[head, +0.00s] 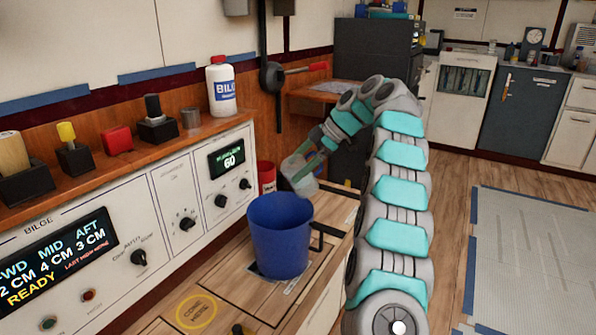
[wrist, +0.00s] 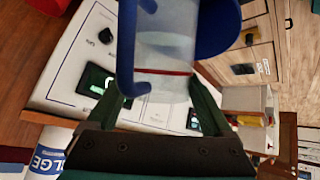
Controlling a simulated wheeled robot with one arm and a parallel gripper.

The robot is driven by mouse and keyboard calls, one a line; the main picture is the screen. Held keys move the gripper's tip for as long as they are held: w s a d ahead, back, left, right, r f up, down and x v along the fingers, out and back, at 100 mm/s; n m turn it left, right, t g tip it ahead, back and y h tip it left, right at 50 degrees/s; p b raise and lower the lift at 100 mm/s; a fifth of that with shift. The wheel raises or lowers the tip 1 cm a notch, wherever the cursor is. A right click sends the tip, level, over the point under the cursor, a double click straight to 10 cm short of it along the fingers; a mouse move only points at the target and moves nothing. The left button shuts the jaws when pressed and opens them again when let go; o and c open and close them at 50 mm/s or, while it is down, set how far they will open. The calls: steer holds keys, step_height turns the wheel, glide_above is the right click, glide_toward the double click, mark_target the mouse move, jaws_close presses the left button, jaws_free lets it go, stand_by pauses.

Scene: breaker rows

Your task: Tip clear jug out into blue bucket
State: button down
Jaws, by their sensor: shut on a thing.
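The clear jug (head: 300,176) is held tilted just above the back right of the blue bucket's rim in the head view. In the wrist view the jug (wrist: 165,50) fills the space between my fingers, with a red line around it and a blue bar, seemingly its handle, along its left side. My gripper (head: 314,158) is shut on the jug; its dark green fingers also show in the wrist view (wrist: 160,95). The blue bucket (head: 280,240) stands upright on the wooden bench top, partly behind the jug in the wrist view (wrist: 218,28). I cannot tell whether liquid is flowing.
A red container (head: 267,177) stands behind the bucket. The control panel (head: 185,205) rises close on the left, with a white bilge bottle (head: 221,88) on the ledge above. A black bracket (head: 322,237) is beside the bucket. Open floor lies to the right.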

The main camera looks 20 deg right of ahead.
mark_target(293, 186)
steer(key=h+b, duration=0.1)
steer(key=f+h+b, duration=0.1)
steer(key=h+b, duration=0.1)
steer(key=n+t+h+b, duration=0.1)
steer(key=b, duration=0.1)
steer(key=shift+s+a+f+h, duration=0.1)
steer(key=shift+a+f+h, duration=0.05)
steer(key=shift+a+h, duration=0.15)
steer(key=h+b, duration=0.1)
steer(key=b, duration=0.1)
steer(key=a+f+t+h+b, duration=0.1)
steer(key=h, duration=0.1)
steer(key=shift+s+f+n+b, duration=0.15)
steer(key=shift+f+n+b, duration=0.15)
steer(key=shift+b, duration=0.05)
steer(key=f+h+b, duration=0.1)
steer(key=b, duration=0.1)
steer(key=a+f+h+b, duration=0.1)
steer(key=h+b, duration=0.1)
steer(key=shift+s+f+n+t, duration=0.15)
steer(key=shift+f+n+t, duration=0.15)
steer(key=shift+t, duration=0.1)
steer(key=shift+a+t+h, duration=0.25)
steer(key=shift+t+h, duration=0.05)
steer(key=shift+h, duration=0.4)
steer(key=shift+s+f, duration=0.1)
stand_by(0.8)
